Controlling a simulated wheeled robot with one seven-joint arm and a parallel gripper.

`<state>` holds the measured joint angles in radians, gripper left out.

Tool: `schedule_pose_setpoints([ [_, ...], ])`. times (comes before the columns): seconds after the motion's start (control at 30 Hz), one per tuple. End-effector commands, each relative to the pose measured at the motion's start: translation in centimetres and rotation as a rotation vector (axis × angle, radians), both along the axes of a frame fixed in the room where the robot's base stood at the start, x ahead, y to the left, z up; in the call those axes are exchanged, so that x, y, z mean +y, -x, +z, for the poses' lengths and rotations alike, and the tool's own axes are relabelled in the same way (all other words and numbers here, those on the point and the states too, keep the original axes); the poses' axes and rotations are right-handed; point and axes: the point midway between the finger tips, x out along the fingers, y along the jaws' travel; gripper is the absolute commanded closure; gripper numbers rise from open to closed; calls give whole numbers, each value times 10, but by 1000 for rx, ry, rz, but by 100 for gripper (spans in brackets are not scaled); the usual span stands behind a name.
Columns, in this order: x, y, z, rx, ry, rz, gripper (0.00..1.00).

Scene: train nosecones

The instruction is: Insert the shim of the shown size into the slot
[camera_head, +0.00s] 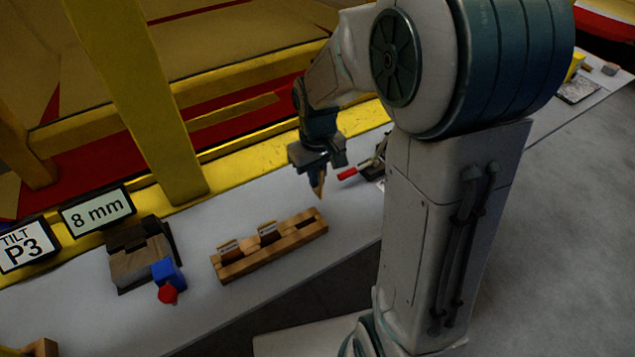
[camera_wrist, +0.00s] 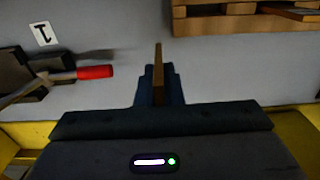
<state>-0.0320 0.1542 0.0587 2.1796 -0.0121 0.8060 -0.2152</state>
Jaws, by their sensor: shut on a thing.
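My gripper (camera_head: 317,170) is shut on a thin brown shim (camera_head: 319,188), which points down, held above the table beyond the right end of the wooden rack. In the wrist view the shim (camera_wrist: 158,68) stands edge-on between the dark fingertips (camera_wrist: 158,97). A sign (camera_head: 97,210) reads "8 mm". The wooden rack (camera_head: 240,268) holds two labelled shims (camera_head: 229,248) (camera_head: 267,233); its right-end compartment looks empty. A fixture (camera_head: 140,265) with a brownish-grey block, a blue part and a red knob stands left of the rack. I cannot make out its slot.
A red-handled clamp (camera_head: 347,174) lies right of my gripper; it also shows in the wrist view (camera_wrist: 95,72). A "TILT P3" sign (camera_head: 27,246) stands at far left. A yellow post (camera_head: 150,100) and rail rise behind the table. Table between fixture and rack is clear.

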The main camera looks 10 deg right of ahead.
Motion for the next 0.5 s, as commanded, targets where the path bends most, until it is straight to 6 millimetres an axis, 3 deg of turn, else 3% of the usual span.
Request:
schedule_pose_setpoints([
  [0.2,0,1,-30,5,1,1,100],
  [0.5,-1,1,-33,2,1,1,100],
])
